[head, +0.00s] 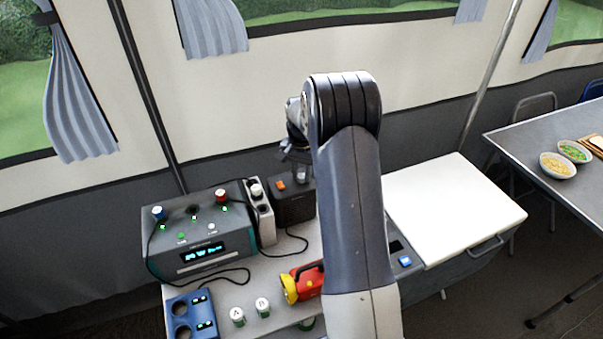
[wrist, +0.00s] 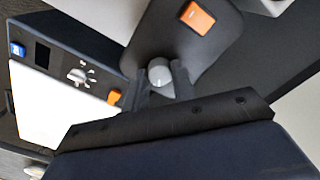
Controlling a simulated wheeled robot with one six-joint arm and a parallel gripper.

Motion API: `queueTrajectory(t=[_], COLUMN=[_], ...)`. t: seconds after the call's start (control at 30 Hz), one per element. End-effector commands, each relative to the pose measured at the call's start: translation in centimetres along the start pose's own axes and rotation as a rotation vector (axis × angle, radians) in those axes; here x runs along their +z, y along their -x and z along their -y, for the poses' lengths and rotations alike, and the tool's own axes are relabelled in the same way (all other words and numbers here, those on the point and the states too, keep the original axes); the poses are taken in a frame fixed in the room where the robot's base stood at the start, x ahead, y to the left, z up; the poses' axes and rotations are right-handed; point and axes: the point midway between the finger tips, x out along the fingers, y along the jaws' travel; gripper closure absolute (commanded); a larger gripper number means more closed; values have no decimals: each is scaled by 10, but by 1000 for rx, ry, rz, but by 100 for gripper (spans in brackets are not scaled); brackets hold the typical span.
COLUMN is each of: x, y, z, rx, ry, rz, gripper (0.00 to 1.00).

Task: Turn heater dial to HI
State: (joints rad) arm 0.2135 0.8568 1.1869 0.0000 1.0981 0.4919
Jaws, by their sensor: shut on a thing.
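The heater (head: 294,206) is a dark box with an orange switch (head: 281,185) on its top, standing behind the worktop's middle. Its top fills the upper middle of the wrist view (wrist: 160,35), with the orange switch near the top. The heater dial (wrist: 160,72) is a round grey knob. My gripper (wrist: 160,88) is shut on the dial, one finger on each side. In the head view my gripper (head: 297,165) is over the heater, partly hidden by my arm. No HI marking can be read, and the dial's setting cannot be told.
A teal power unit (head: 205,257) and a grey socket strip (head: 262,220) stand left of the heater. A red and yellow torch (head: 302,283) lies in front. A white-lidded box (head: 450,205) is on the right. Loose cables cross the worktop.

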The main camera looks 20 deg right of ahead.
Motion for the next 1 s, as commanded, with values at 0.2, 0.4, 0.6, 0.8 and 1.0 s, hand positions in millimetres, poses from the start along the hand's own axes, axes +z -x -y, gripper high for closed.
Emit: queueTrajectory(t=[0.2, 0.4, 0.6, 0.8, 1.0], x=[0, 0, 0, 0, 0], y=[0, 1, 1, 1, 1], z=[0, 0, 0, 0, 0], rx=[-1, -1, -1, -1, -1], ry=[-88, -122, -129, -128, -128], rz=[-1, -1, -1, -2, -1], gripper=[98, 98, 98, 98, 60])
